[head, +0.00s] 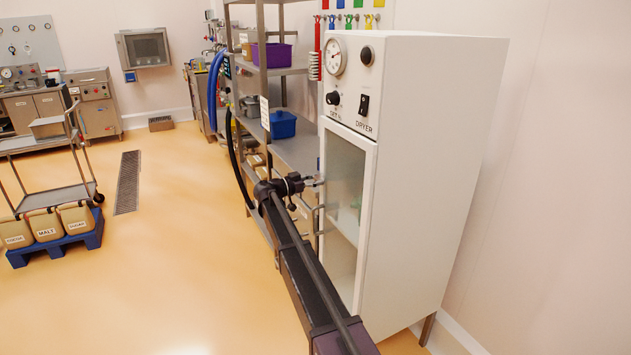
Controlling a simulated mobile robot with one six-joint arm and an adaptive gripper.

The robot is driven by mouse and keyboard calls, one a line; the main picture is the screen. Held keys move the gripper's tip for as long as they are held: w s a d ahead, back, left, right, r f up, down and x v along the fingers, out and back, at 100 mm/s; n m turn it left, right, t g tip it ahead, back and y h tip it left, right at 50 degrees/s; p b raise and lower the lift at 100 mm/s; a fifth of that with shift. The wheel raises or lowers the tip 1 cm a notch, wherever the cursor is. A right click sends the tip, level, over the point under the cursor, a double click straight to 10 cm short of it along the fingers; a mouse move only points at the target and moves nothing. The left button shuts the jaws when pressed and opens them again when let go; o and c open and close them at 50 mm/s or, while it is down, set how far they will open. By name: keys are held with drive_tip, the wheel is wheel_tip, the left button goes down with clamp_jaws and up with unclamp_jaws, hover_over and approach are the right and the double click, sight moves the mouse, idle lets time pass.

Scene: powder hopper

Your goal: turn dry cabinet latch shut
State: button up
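The dry cabinet (435,150) is a tall white box on the right, marked DRYER, with a glazed door (345,190) on its front. The door looks flush with the cabinet front. My arm reaches forward along the door, and my gripper (313,183) is at the door's far edge, about halfway up. A small metal piece, perhaps the latch, shows at the fingertips, but I cannot tell it from the fingers. A metal handle (318,208) sits just below. The fingers are too small to show whether they are open or touching anything.
A metal shelf rack (285,71) with a purple bin (272,55) and a blue bin (283,125) stands close behind the gripper. A trolley (55,198) and a blue pallet (58,248) with tubs are at the left. The floor between is clear.

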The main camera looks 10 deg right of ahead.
drive_tip(key=shift+d, duration=0.1)
drive_tip(key=shift+c, duration=0.8)
drive_tip(key=shift+n, duration=0.5)
drive_tip(key=n, duration=1.2)
drive_tip(key=shift+w+n, duration=0.1)
drive_tip(key=shift+n, duration=0.2)
drive_tip(key=n, duration=0.4)
